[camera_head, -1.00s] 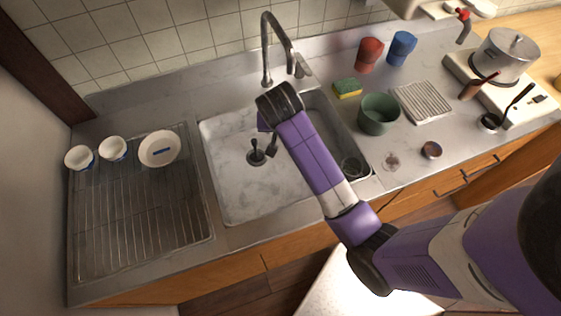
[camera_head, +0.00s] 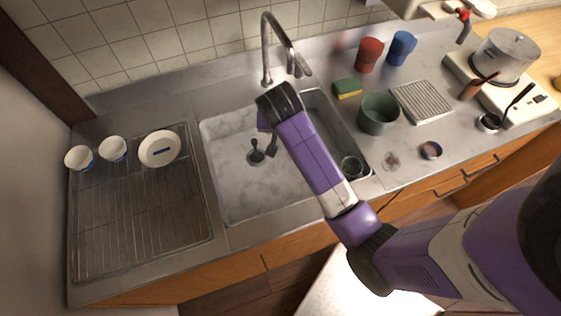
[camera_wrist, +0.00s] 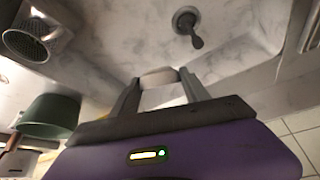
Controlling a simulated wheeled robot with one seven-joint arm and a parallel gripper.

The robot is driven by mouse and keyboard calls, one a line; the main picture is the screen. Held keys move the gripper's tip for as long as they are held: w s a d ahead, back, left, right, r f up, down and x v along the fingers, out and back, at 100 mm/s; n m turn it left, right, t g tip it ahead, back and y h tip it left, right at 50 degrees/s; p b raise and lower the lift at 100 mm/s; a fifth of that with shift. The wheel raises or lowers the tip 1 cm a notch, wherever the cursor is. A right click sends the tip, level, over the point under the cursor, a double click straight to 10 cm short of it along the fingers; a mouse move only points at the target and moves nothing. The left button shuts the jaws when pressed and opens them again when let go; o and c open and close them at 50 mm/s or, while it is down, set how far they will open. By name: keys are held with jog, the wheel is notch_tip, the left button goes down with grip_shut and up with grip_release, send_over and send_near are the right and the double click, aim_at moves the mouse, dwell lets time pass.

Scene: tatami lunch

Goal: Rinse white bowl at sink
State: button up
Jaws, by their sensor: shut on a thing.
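My gripper (camera_wrist: 160,90) is shut on a white thing (camera_wrist: 158,77), seen nearly edge-on between the two grey fingers in the wrist view. It looks like the rim or side of a white bowl, but its full shape is hidden. In the head view my wrist hangs over the sink (camera_head: 230,190), a little in front of the faucet (camera_head: 267,50), and hides the held thing. The sink's dark drain piece (camera_head: 256,156) shows beside it, and also in the wrist view (camera_wrist: 187,22). I see no water stream.
Two small white bowls (camera_head: 113,149) and a larger white dish (camera_head: 158,150) stand on the drying rack (camera_head: 140,215) at left. A green pot (camera_head: 378,114), sponge (camera_head: 347,88), red cup (camera_head: 369,55) and blue cup (camera_head: 402,47) stand right of the sink. The rack's front is clear.

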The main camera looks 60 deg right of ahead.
jog(key=shift+r, duration=2)
